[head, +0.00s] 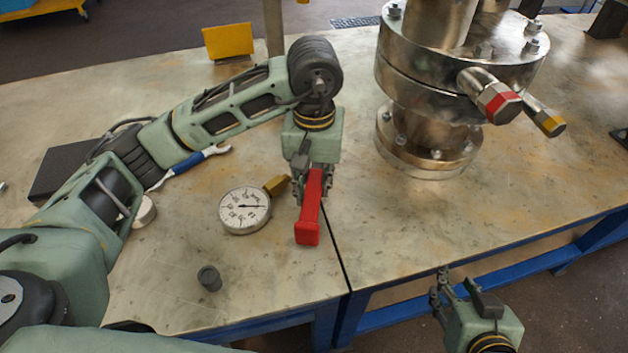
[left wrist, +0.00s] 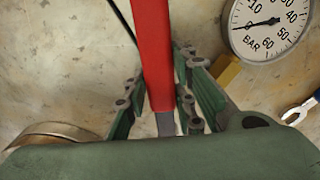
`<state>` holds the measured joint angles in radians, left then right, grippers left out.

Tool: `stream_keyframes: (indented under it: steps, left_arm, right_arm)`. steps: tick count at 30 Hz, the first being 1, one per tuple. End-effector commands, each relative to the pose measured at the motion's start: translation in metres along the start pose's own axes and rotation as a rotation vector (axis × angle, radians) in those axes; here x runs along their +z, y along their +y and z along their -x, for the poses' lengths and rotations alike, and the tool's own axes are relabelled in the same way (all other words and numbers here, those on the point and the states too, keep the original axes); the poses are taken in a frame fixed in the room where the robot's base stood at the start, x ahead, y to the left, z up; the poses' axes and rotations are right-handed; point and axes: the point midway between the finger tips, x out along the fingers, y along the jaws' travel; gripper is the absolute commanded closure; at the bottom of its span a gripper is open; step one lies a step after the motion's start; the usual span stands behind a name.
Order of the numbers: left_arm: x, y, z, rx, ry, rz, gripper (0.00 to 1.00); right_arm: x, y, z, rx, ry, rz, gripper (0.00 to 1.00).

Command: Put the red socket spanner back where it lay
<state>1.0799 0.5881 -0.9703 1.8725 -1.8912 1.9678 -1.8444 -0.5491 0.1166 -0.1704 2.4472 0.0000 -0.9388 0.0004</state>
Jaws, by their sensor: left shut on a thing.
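The red socket spanner (head: 310,207) is in my left gripper (head: 312,185), which is shut on it. Its thick red end points toward the front of the table. In the left wrist view the red spanner (left wrist: 155,50) runs up between the two fingers of the left gripper (left wrist: 160,110). I cannot tell for sure whether the spanner touches the table. My right gripper (head: 456,280) is empty, beyond the table's front edge, with its fingers apart.
A pressure gauge (head: 245,209) with a brass fitting lies just left of the spanner. A dark small cylinder (head: 209,279) stands near the front edge. A blue-handled wrench (head: 194,161) lies behind my left arm. The flanged vessel (head: 428,140) stands to the right.

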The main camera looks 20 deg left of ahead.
Motion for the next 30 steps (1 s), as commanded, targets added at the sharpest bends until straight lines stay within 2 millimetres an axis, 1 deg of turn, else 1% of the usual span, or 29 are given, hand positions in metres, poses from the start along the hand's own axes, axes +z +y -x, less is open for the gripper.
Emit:
stream_keyframes:
  steps: [1,2,30]
  left_arm:
    - [-0.0004,0.0001,0.0008,0.001,0.002,0.000,1.00]
    - [-0.0004,0.0001,0.0007,0.001,0.002,0.000,1.00]
    - [-0.0004,0.0001,-0.0026,0.001,0.002,0.000,1.00]
  right_arm:
    - [-0.0059,0.0006,0.0002,0.001,0.019,-0.001,0.60]
    - [-0.0072,0.0007,0.0001,0.002,0.024,-0.001,0.60]
    - [-0.0097,-0.0021,-0.0057,-0.004,0.067,-0.001,0.60]
